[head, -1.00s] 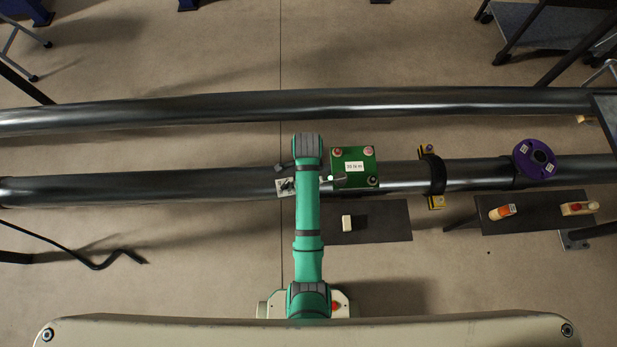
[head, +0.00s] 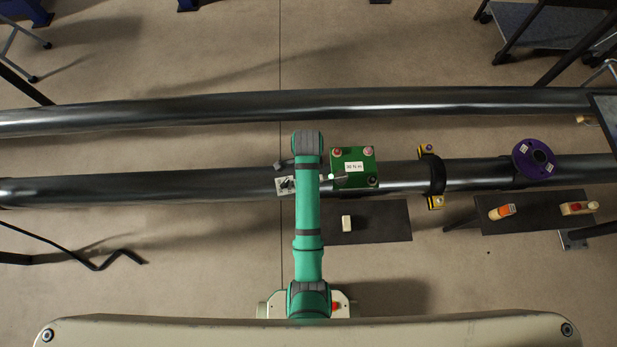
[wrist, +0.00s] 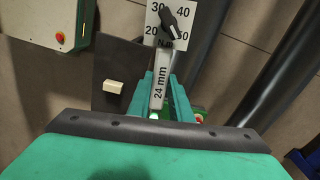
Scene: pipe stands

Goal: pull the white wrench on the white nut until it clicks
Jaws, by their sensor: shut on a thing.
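The white wrench (wrist: 160,86), marked 24 mm, rises between the green fingers of my gripper (wrist: 162,104) in the wrist view. My gripper is shut on it. Its dial plate (wrist: 172,18), with a black pointer and numbers from 20 to 50, is at the top of the wrist view. The plate (head: 285,185) also shows left of my arm in the head view. A thin pale end (head: 338,176) shows right of my arm, over the green box (head: 357,158) labelled 30 N m. My arm hides the fingers in the head view; I cannot make out the white nut.
Two long dark pipes (head: 130,190) cross the place. A black clamp with yellow ends (head: 432,175) and a purple flange (head: 535,159) are to the right. A dark shelf (head: 385,222) holds a cream block (head: 347,223); another shelf (head: 540,211) holds orange and red-marked items.

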